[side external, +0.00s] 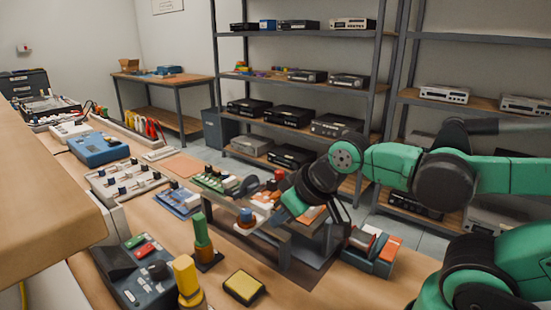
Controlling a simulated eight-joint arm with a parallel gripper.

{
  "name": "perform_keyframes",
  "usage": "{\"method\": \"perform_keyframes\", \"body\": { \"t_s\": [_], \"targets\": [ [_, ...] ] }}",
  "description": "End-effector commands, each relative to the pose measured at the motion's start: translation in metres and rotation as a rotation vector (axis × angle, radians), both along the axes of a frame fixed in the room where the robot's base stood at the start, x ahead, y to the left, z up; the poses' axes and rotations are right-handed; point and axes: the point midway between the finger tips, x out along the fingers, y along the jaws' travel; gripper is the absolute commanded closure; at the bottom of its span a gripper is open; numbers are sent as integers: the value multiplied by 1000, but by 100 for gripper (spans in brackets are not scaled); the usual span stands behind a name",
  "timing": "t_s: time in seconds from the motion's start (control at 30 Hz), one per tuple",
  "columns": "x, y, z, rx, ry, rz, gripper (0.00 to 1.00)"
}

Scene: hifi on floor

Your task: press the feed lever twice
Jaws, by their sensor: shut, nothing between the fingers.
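My gripper (290,207) is at the middle of the workbench, pointing down and to the left. It is low over a grey metal fixture (312,258) with a flat base and upright parts. Its fingers are small and dark in this view; they look shut and empty. I cannot pick out the feed lever for certain; it may be part of this fixture, partly hidden behind my gripper and wrist. Whether my gripper touches anything there cannot be told.
A green post (202,238), a yellow-topped post (186,276) and a yellow-topped block (244,287) stand nearer the camera. A grey tray (368,262) with coloured pieces is to the right. Switch panels (125,181) crowd the bench's left side. Shelves stand behind.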

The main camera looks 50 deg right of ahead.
Motion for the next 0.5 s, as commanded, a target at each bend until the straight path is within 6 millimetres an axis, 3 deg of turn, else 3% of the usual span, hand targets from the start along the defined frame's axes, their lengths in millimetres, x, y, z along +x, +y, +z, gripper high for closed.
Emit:
{"method": "perform_keyframes", "body": {
  "t_s": [0.17, 0.27, 0.5],
  "targets": [
    [0, -6, 0, 5, 12, -31, 100],
    [-2, -23, 3, 23, 48, -123, 100],
    [-30, -104, 16, 149, 222, -607, 100]
  ]
}}
